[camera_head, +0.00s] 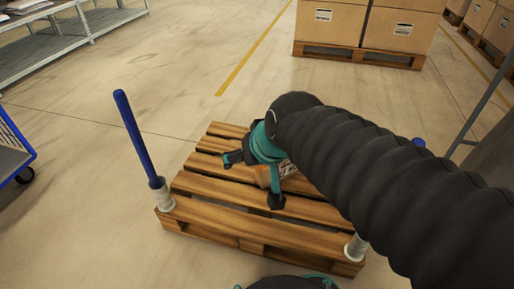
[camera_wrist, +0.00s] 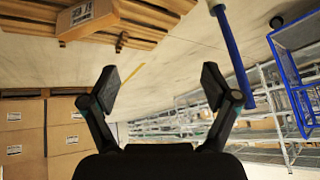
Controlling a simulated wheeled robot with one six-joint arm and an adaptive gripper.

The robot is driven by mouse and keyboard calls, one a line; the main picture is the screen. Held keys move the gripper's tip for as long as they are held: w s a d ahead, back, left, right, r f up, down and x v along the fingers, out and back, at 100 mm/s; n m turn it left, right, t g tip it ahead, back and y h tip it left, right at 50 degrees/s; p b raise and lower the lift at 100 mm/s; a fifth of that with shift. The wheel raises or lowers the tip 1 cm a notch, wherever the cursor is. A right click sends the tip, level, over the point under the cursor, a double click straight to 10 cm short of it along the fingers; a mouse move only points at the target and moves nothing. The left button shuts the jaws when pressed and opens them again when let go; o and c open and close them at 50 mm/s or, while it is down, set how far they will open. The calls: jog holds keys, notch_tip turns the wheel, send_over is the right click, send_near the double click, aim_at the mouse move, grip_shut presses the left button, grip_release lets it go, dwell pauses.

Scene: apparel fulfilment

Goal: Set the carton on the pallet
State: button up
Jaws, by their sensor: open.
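The small brown carton (camera_head: 287,170) with a printed label lies on the wooden pallet (camera_head: 245,218), partly hidden behind my gripper and arm. In the wrist view the carton (camera_wrist: 87,19) is at the upper left, resting on the pallet slats (camera_wrist: 150,20). My gripper (camera_head: 255,178) is above the pallet, with its two fingers spread and nothing between them. In the wrist view my gripper (camera_wrist: 160,86) is open, pointing toward the floor and shelving, and the carton is outside the fingers, apart from them.
A blue post (camera_head: 135,135) stands at the pallet's left corner. Large cartons (camera_head: 330,22) on another pallet stand behind. A grey shelf (camera_head: 60,45) is at the upper left, and a blue cart (camera_head: 14,150) at the left edge. Floor between is clear.

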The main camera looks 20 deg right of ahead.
jog(key=s+d+g+h, duration=0.1)
jog(key=s+d, duration=0.2)
jog(key=s, duration=0.4)
jog(key=shift+s+f+n, duration=0.2)
jog(key=shift+f+n, duration=0.1)
jog(key=shift+f, duration=0.15)
